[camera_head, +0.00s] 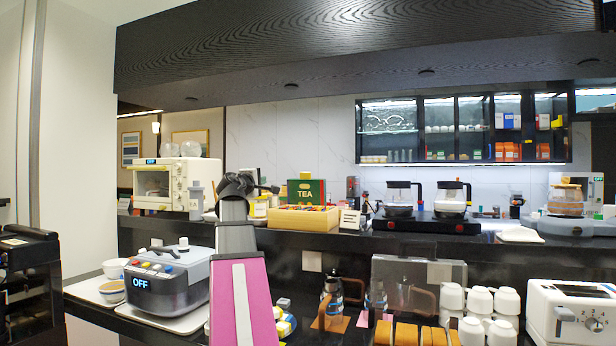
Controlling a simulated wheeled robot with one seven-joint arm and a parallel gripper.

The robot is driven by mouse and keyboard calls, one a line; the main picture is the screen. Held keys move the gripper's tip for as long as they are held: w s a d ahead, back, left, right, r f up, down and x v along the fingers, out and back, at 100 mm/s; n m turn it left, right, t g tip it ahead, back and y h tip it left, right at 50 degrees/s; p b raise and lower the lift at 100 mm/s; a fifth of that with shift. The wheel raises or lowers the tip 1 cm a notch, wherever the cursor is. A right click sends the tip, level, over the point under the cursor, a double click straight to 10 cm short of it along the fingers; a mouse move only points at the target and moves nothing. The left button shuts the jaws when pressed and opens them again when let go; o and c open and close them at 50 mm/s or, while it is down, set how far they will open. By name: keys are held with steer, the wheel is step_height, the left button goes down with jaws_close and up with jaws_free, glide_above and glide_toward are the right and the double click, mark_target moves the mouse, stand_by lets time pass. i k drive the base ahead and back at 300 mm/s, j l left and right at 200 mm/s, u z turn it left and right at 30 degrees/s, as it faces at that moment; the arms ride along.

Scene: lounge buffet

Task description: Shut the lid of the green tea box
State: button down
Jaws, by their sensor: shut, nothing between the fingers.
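A green panel marked TEA (306,191) stands upright at the back of a light wooden box (303,219) on the dark counter. Small packets show along the box's open top. I cannot tell whether the green panel is the raised lid or a separate box behind. My gripper (268,187) is dark and shut with nothing in it. It appears just left of the green panel, at about its height. My pink and grey arm rises below it and hides part of the counter. The distance between gripper and panel is unclear.
A white card (349,220) stands right of the wooden box, and a yellow-labelled jar (258,207) stands left. Coffee pots (398,198) sit on a dark warmer to the right. A cream oven (168,185) is at left. A grey cooker (168,287) is on the lower counter.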

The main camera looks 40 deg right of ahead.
mark_target(305, 191)
steer(key=i+l, duration=0.1)
steer(key=l, duration=0.2)
steer(key=i+l, duration=0.1)
steer(key=l, duration=0.25)
steer(key=i+l, duration=0.15)
steer(key=l, duration=0.15)
steer(key=i+l, duration=0.1)
steer(key=l, duration=0.2)
